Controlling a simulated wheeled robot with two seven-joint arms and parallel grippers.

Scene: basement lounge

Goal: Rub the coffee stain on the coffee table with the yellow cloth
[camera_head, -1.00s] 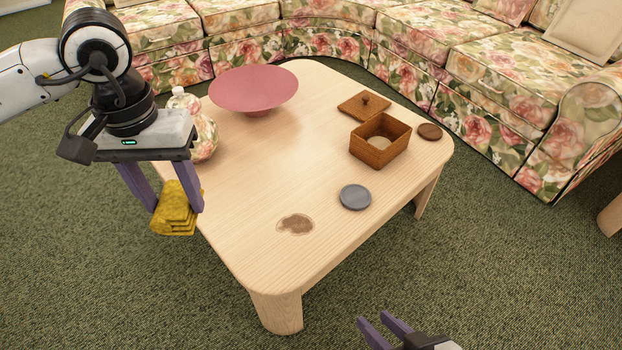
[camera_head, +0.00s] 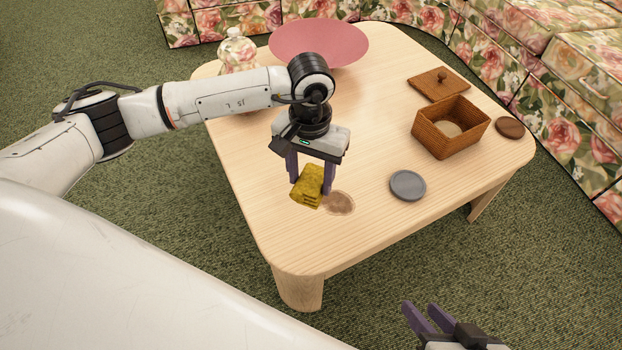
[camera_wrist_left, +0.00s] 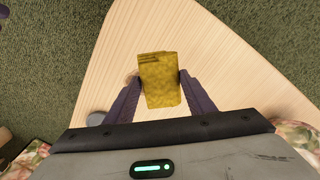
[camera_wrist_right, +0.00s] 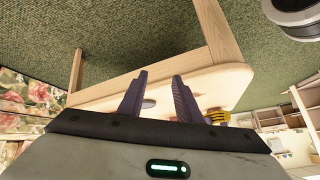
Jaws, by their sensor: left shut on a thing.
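The yellow cloth (camera_head: 308,187) is a folded pad held between the fingers of my left gripper (camera_head: 310,183). In the left wrist view the cloth (camera_wrist_left: 160,80) sits between both purple fingers, over the table top. The brown coffee stain (camera_head: 340,203) is on the pale wooden coffee table (camera_head: 270,240), just right of the cloth in the head view. The cloth partly covers the stain's left edge there; I cannot tell whether it touches the table. My right gripper (camera_head: 420,314) is open and empty, off the table's front edge.
A grey coaster (camera_head: 407,185) lies right of the stain. A wicker box (camera_head: 440,140), its lid (camera_head: 438,84) and a dark coaster (camera_head: 510,127) are further right. A pink bowl (camera_head: 318,42) and a floral vase (camera_head: 237,52) stand at the back. A floral sofa (camera_head: 530,45) borders the table.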

